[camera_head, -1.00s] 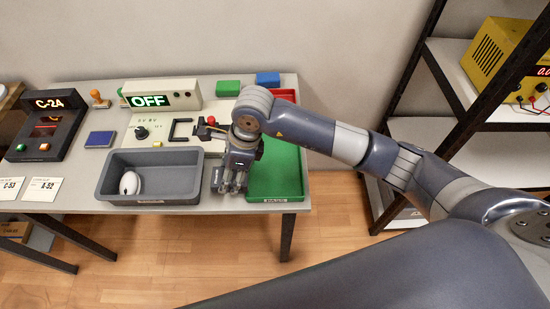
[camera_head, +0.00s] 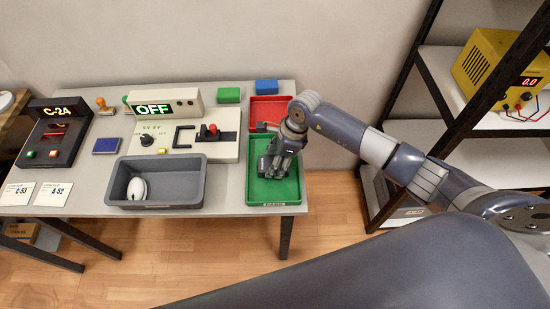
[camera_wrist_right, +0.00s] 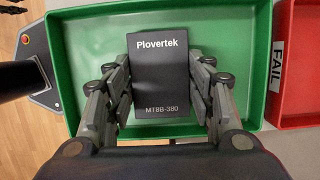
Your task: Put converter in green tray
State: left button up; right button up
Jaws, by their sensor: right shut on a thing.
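In the head view, the right gripper (camera_head: 272,168) and the converter are over the green tray (camera_head: 270,194). I cannot tell whether the converter touches the tray floor. My left gripper is not in view.
A red tray (camera_head: 268,110) adjoins the green one at the back; its "FAIL" label (camera_wrist_right: 277,66) shows in the wrist view. A grey bin (camera_head: 178,189) with a white mouse (camera_head: 137,188) stands to the left. A panel with a lit "OFF" sign (camera_head: 153,109) stands behind it. A shelf rack (camera_head: 418,142) is at right.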

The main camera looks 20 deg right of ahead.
jog(key=o, duration=0.8)
jog(key=shift+f, duration=0.15)
jog(key=o, duration=0.4)
jog(key=shift+o, duration=0.2)
jog(key=shift+r, duration=0.25)
jog(key=shift+d+r, duration=0.1)
jog(key=shift+r, duration=0.2)
jog(key=b+v, duration=0.3)
jog(key=v, duration=0.8)
jog(key=shift+r, duration=0.1)
